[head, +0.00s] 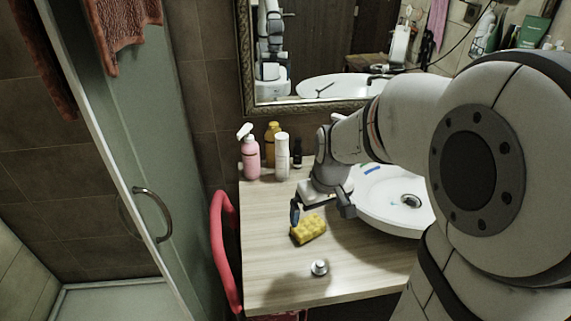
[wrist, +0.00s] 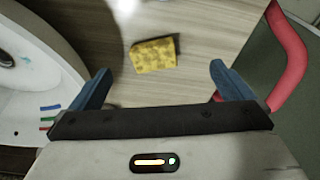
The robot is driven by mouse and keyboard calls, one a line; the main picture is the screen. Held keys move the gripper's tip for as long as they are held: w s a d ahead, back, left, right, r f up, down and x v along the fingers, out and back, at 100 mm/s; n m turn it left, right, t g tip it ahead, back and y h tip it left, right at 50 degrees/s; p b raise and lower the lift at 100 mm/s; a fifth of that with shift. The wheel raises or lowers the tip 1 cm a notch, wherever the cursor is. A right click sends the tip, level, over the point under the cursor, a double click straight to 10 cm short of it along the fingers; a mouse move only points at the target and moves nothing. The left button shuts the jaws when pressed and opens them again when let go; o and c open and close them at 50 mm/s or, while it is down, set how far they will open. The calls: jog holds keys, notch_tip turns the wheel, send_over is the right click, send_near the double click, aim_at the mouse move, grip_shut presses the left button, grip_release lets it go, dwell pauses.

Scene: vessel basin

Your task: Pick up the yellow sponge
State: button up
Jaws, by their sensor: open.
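The yellow sponge (head: 308,229) lies on the wooden counter, left of the sink, in the head view. It also shows in the wrist view (wrist: 153,55), ahead of my gripper and between the lines of its two fingers. My gripper (head: 320,212) hangs over the counter just behind and above the sponge in the head view. In the wrist view my gripper (wrist: 158,80) has its two blue fingers spread wide, with nothing between them. The sponge appears apart from the fingers.
The white sink basin (head: 385,215) stands right of the sponge. A pink spray bottle (head: 250,158), a white bottle (head: 282,157) and a yellow bottle (head: 271,134) stand at the back. A small metal object (head: 319,268) lies in front. A red chair (head: 222,245) is at the counter's left edge.

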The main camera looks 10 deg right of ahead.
jog(key=n, duration=0.2)
send_over(308, 224)
jog(key=s+d, duration=0.1)
jog(key=shift+g, duration=0.3)
notch_tip(308, 224, down, 6)
jog(key=shift+f, duration=0.25)
jog(key=shift+w+a+f+p, duration=0.15)
jog(key=shift+f+p, duration=0.1)
jog(key=shift+f, duration=1)
jog(key=shift+w+a+f+p, duration=0.2)
jog(key=shift+f+p, duration=0.1)
jog(key=shift+f, duration=1)
jog(key=shift+w+a+f+p, duration=0.15)
jog(key=shift+f+p, duration=0.1)
jog(key=shift+f, duration=1)
jog(key=shift+c, duration=0.2)
jog(key=c, duration=0.9)
notch_tip(308, 224, up, 10)
jog(key=shift+r+b, duration=0.1)
jog(key=shift+b, duration=0.35)
